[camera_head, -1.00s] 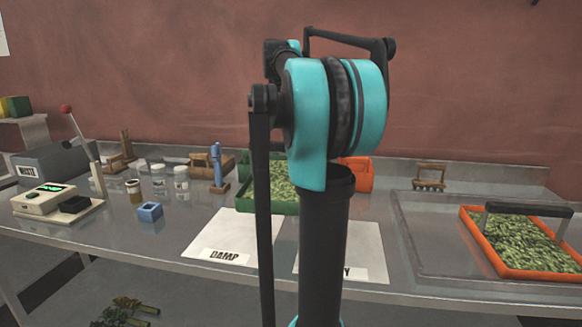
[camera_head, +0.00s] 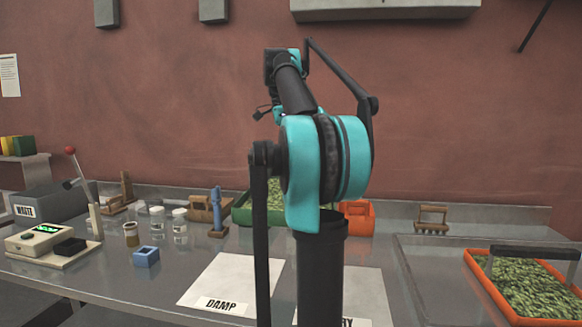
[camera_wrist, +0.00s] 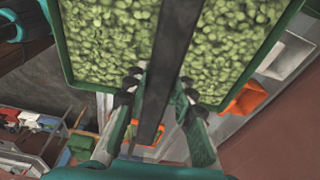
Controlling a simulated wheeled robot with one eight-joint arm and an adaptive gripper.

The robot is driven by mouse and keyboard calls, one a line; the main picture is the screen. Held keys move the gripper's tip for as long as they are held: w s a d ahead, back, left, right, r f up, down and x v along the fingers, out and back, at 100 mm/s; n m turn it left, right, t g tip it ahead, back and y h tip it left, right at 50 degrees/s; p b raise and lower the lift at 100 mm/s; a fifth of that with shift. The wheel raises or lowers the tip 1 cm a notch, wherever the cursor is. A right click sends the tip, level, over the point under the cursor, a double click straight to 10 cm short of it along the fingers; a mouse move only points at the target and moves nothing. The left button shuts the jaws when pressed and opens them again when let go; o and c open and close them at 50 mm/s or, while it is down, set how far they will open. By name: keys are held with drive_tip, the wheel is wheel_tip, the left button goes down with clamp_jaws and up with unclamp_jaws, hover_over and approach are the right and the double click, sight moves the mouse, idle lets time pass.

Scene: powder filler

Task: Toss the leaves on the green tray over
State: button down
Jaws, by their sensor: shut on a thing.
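The green tray (camera_head: 243,213) is full of pale green leaves (camera_head: 285,188). In the head view it is partly behind my arm, beyond the DAMP sheet, and looks raised off the table. In the wrist view the tray (camera_wrist: 66,50) fills the top, with leaves (camera_wrist: 112,35) on both sides of its dark handle bar (camera_wrist: 165,60). My gripper (camera_wrist: 158,86) is shut on this handle, one finger on each side. In the head view my fingers are hidden. The tray's underside is not visible.
An orange tray of leaves (camera_head: 545,290) with a dark handle is at right. An orange container (camera_head: 358,214) stands just right of the green tray. The DAMP sheet (camera_head: 235,280) lies bare in front. Jars (camera_head: 180,222), a blue cube (camera_head: 146,256) and a scale (camera_head: 45,240) are at left.

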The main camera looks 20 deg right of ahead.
drive_tip(key=shift+r, duration=0.65)
wheel_tip(320, 180, up, 7)
drive_tip(key=shift+f, duration=3.65)
drive_tip(key=shift+r, duration=0.1)
idle(2.9)
idle(0.4)
